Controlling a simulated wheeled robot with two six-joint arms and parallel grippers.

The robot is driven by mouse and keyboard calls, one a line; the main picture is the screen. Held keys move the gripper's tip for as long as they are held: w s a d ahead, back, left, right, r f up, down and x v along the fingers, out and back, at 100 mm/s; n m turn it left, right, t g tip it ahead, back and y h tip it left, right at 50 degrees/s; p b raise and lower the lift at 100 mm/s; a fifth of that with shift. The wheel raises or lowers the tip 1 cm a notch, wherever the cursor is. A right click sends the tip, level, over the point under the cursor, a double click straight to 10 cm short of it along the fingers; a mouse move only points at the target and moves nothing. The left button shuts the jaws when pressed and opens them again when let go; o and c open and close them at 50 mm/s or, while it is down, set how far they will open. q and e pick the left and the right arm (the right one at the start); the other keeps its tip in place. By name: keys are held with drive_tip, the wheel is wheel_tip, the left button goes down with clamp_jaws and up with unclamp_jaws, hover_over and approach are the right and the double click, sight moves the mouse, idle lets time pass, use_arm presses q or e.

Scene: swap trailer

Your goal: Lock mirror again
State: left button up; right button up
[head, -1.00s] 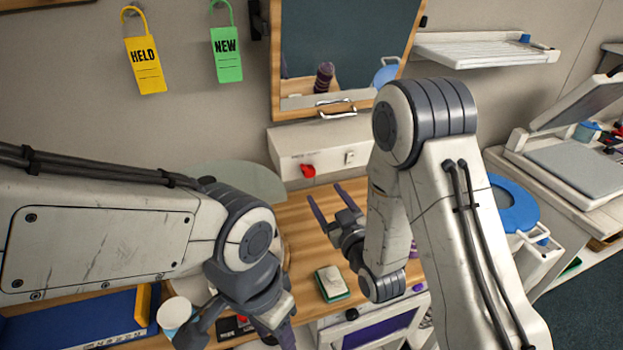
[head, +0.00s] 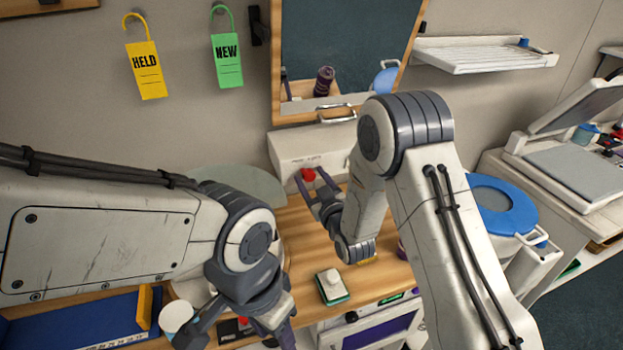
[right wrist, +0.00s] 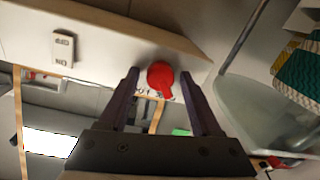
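The mirror (head: 345,55) in its wooden frame hangs on the wall, with a metal handle (head: 336,113) at its lower edge. Below it is a white box (head: 292,146) with a red knob (head: 308,174) on its front. In the right wrist view the red knob (right wrist: 160,75) shows a short lever pointing down. My right gripper (head: 307,180) is open, its purple fingers pointing at the knob, one on each side in the picture. I cannot tell whether they touch it. My left gripper (head: 236,338) is open at the bottom of the head view, close to a white cup (head: 175,314).
A white block on a green base (head: 332,287) stands on the wooden bench (head: 298,240). A small switch (right wrist: 63,48) is on the box beside the knob. A yellow HELD tag (head: 146,70) and a green NEW tag (head: 227,60) hang on the wall. A blue-ringed bin (head: 503,205) stands at right.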

clamp_jaws()
drive_tip(key=shift+f+m+b, duration=0.15)
drive_tip(key=shift+m+b, duration=0.65)
drive_tip(key=shift+b, duration=0.3)
drive_tip(key=m+b, duration=0.9)
drive_tip(key=shift+d+f, duration=0.1)
drive_tip(key=m+b, duration=0.3)
drive_tip(key=shift+t, duration=0.4)
drive_tip(key=shift+m+h+b, duration=0.3)
drive_tip(key=shift+m+b, duration=0.75)
drive_tip(key=shift+m, duration=0.45)
